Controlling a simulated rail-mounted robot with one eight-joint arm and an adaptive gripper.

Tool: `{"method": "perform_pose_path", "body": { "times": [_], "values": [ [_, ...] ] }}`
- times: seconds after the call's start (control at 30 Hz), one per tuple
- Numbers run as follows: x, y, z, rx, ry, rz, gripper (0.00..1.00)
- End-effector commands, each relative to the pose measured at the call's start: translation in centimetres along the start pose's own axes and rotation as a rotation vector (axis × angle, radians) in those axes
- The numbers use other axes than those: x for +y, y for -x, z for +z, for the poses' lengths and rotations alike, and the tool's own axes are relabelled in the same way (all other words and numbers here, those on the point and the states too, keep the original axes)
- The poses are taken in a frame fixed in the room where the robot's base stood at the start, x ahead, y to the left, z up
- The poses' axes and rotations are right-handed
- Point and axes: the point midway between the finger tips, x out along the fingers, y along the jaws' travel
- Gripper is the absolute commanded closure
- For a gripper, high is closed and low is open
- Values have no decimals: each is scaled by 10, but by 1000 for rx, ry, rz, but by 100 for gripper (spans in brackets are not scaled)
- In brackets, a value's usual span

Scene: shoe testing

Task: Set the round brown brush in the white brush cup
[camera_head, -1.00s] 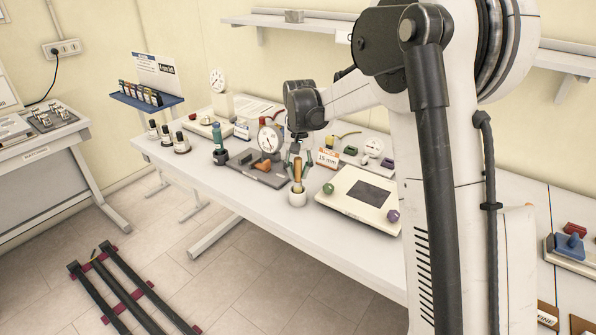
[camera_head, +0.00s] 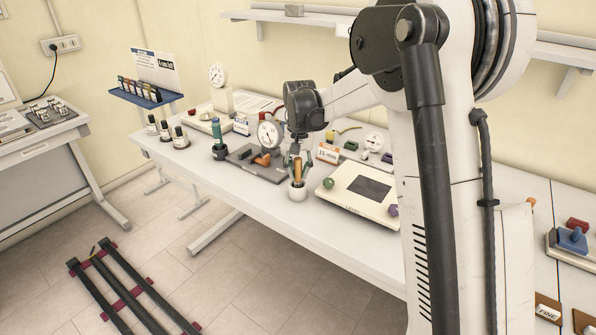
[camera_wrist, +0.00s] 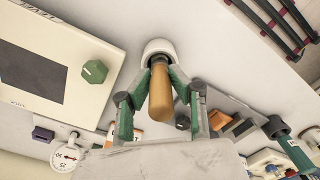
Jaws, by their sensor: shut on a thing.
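The round brown brush (camera_head: 298,173) is upright, with its orange-brown handle up and its lower end inside the white brush cup (camera_head: 297,194). The cup stands near the front edge of the white table. My gripper (camera_head: 297,165) points down over the cup and is shut on the brush. In the wrist view, the green fingers of my gripper (camera_wrist: 160,68) hold the brush (camera_wrist: 161,95) from both sides, close to the rim of the cup (camera_wrist: 158,46). The brush's lower end is hidden by the cup.
A cream board with a dark panel (camera_head: 370,187) lies right of the cup, with a green knob (camera_head: 329,183). A dark plate (camera_head: 257,164) with an orange piece and a dial gauge (camera_head: 269,135) are to the left.

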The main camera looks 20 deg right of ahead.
Motion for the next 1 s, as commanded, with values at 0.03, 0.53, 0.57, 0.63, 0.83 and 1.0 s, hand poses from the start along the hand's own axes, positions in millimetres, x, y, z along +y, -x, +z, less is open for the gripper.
{"method": "perform_pose_path", "body": {
  "times": [0.03, 0.53, 0.57, 0.63, 0.83, 1.0],
  "values": [
    [0, -2, 0, 0, 0, 0, 100],
    [0, -12, 0, 0, 0, 0, 100],
    [0, -13, 0, 0, 0, 0, 100],
    [0, -13, 0, 0, 0, 0, 78],
    [0, -13, 0, 0, 0, 0, 59],
    [0, -12, 0, 0, 0, 0, 59]
  ]
}}
